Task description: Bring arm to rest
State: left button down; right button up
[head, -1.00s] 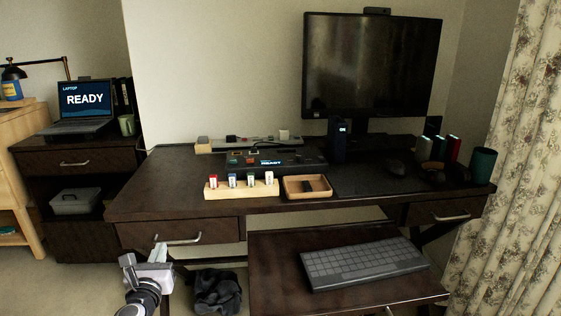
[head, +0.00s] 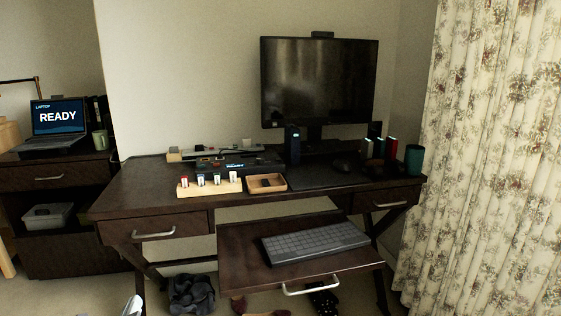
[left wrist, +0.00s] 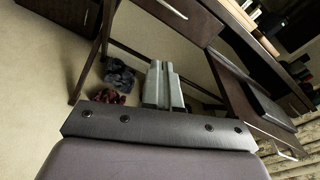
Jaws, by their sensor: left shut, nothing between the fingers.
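My left gripper (head: 133,304) shows only as a pale tip at the bottom edge of the head view, in front of the desk (head: 150,196) and below its left drawer. In the left wrist view its two grey fingers (left wrist: 162,86) are together with nothing between them. They point toward the floor space under the desk. The rest of my left arm is out of the head view. My right gripper is not in view.
The keyboard tray (head: 240,275) is pulled out with a keyboard (head: 315,243) on it. A dark bag (head: 191,294) lies on the floor under the desk. A floral curtain (head: 490,150) hangs at the right.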

pick_arm(q)
jog(key=s+d+f+n+g+h, duration=0.25)
jog(key=s+d+n, duration=0.25)
jog(key=s+n, duration=0.4)
jog(key=s+d+f+n+g+h, duration=0.2)
jog(key=s+d+f+n, duration=0.25)
jog(key=s+n, duration=0.4)
jog(key=s+d+f+n+g+h, duration=0.25)
jog(key=s+d+n, duration=0.25)
jog(key=s+n, duration=0.45)
notch_tip(320, 180, up, 15)
jog(key=a+t+y+p, duration=0.1)
jog(key=a+p, duration=0.1)
jog(key=p, duration=1.7)
jog(key=shift+y, duration=0.3)
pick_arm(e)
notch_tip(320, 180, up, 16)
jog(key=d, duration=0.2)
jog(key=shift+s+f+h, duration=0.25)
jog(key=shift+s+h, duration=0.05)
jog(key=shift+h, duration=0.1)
